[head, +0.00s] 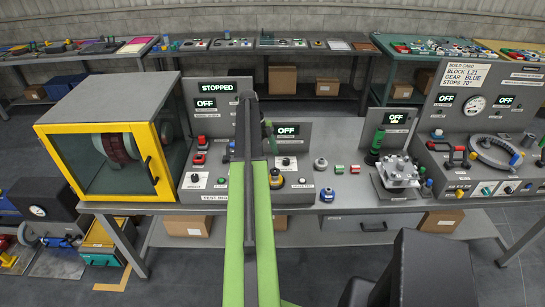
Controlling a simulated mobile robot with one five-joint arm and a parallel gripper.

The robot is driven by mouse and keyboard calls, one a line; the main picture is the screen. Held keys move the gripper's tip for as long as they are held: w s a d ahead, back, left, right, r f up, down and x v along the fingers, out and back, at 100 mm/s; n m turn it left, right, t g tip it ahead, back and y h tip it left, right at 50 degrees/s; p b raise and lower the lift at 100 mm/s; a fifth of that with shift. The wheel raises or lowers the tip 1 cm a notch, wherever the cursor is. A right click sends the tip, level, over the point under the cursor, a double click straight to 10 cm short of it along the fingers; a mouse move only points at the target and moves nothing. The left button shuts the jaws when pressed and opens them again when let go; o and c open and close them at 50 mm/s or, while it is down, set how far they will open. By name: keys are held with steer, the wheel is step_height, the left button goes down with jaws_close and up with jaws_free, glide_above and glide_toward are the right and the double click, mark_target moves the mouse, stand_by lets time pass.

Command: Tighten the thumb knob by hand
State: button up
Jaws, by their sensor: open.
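Several small knobs stand on the bench; I cannot tell which is the thumb knob. Another dark knob (276,178) is on a panel close to my arm. My green and dark arm reaches up the middle of the head view and hides part of the bench and panels. I cannot make out my gripper's fingers.
A yellow-framed enclosure (156,160) with a clear front stands at the left. The display (216,87) reads STOPPED. A gauge panel (455,107) and a large ring (492,154) are at the right. A green bottle-like post (376,146) stands behind the silver fixture.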

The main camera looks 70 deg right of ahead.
steer(key=a+p+v, duration=0.1)
steer(key=p+v, duration=0.6)
steer(key=v, duration=0.3)
steer(key=shift+d, duration=0.5)
steer(key=w+a+f+n+t+h+b, duration=0.1)
steer(key=w+a+f+n+b, duration=0.2)
steer(key=w+a+n, duration=0.75)
steer(key=w+a+f+n+t+h+b, duration=0.15)
steer(key=w+a+f+n, duration=0.35)
steer(key=w+a, duration=1)
steer(key=a+f+n+t+b, duration=0.1)
steer(key=a+n, duration=1)
steer(key=a, duration=1.1)
steer(key=a+f+n+y+b, duration=0.1)
steer(key=a+f+n+b, duration=0.3)
steer(key=a+n, duration=0.8)
steer(key=s+a+b, duration=0.1)
steer(key=a, duration=0.9)
steer(key=shift+t, duration=0.35)
